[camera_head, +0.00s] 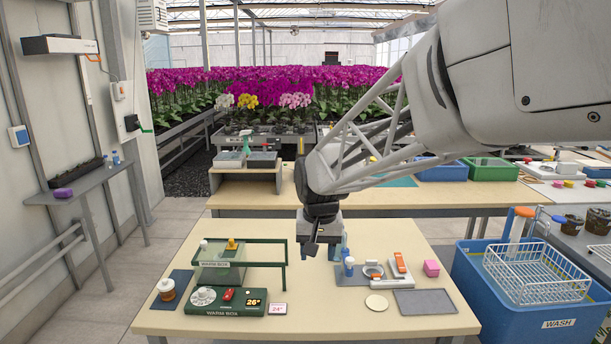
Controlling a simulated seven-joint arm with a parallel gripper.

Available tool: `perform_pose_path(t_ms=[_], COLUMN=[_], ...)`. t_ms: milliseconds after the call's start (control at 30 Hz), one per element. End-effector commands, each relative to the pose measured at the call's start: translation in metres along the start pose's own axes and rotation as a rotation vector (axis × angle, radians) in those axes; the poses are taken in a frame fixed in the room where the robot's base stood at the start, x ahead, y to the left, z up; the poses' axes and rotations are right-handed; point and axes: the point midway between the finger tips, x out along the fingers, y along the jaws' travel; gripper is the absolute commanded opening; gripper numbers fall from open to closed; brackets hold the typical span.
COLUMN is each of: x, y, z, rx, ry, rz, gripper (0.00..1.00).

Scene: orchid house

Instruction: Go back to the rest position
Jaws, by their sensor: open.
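My gripper (318,247) hangs pointing down above the middle of the light wooden table (240,328), its jaws open. I see nothing held in it, though the jaws are small and dark in this view. My arm reaches in from the upper right and hides part of the benches behind.
A pink block (431,268), a round cream disc (376,302) and a grey mat (425,302) lie right. A blue wash tub (480,303) with a white wire basket (537,272) stands beyond the table's right edge.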

Motion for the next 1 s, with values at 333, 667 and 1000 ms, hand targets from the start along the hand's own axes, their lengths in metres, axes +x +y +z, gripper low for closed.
perform_pose_path(t_ms=[333, 667, 1000], x=[-0.033, -0.044, -0.036], y=[0.070, 0.119, 0.152], z=[0.085, 0.172, 0.254], rx=[0.006, 0.008, 0.010], ry=[0.049, 0.094, 0.133], rz=[0.004, 0.015, 0.031], gripper=[0.51, 0.51, 0.51])
